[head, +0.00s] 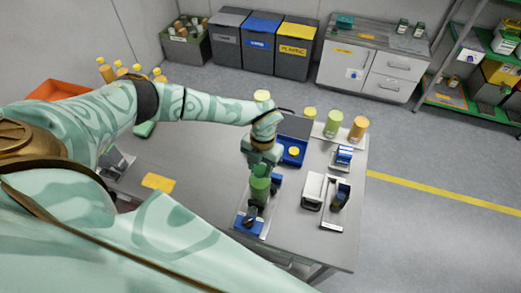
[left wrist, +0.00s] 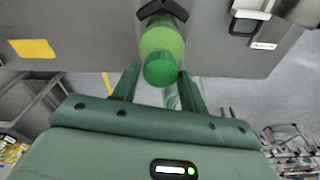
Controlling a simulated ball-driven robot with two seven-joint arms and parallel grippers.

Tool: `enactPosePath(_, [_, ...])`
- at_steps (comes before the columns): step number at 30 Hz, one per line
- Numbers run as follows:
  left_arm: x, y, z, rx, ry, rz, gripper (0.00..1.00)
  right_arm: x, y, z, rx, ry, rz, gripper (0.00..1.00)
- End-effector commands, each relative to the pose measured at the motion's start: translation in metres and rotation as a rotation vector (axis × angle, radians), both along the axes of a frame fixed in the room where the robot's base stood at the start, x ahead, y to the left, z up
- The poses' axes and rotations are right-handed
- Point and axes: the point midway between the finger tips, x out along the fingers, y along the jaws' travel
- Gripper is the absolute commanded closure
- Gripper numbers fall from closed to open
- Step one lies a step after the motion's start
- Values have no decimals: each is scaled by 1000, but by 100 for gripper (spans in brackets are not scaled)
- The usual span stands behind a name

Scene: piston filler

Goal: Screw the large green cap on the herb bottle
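The herb bottle (head: 259,189) is a green bottle standing upright in a dark clamp on a blue-based fixture (head: 250,222) near the table's front edge. In the left wrist view the lighter green bottle (left wrist: 163,40) shows with the darker green large cap (left wrist: 160,69) at its top end. I cannot tell how tightly the cap sits. My left gripper (head: 261,168) is right above the bottle. In the left wrist view its fingers (left wrist: 160,78) stand on both sides of the cap, with narrow gaps visible. My right gripper is not in view.
A blue tray (head: 289,158) with a yellow cap stands behind the gripper. A white device (head: 313,191) and a blue device (head: 343,157) stand to the right. Lime (head: 333,124) and orange (head: 357,129) bottles are at the back right. The table left of the fixture is mostly clear.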

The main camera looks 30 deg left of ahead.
Motion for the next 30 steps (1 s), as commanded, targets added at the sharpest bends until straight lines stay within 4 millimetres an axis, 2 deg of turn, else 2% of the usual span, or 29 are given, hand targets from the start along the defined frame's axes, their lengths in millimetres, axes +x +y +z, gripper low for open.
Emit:
enactPosePath(1, [0,0,0,0,0,0,72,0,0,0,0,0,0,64])
enactPosePath(3, [0,0,0,0,0,0,90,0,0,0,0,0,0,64])
enactPosePath(13, [0,0,0,0,0,-1,91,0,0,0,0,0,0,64])
enactPosePath(14, [0,0,0,0,0,-1,95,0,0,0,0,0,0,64])
enactPosePath(16, [0,0,0,0,0,-30,96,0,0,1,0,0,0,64])
enactPosePath(24, [0,0,1,1,0,-549,96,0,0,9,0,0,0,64])
enactPosePath(30, [0,0,1,1,1,-781,96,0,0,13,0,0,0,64])
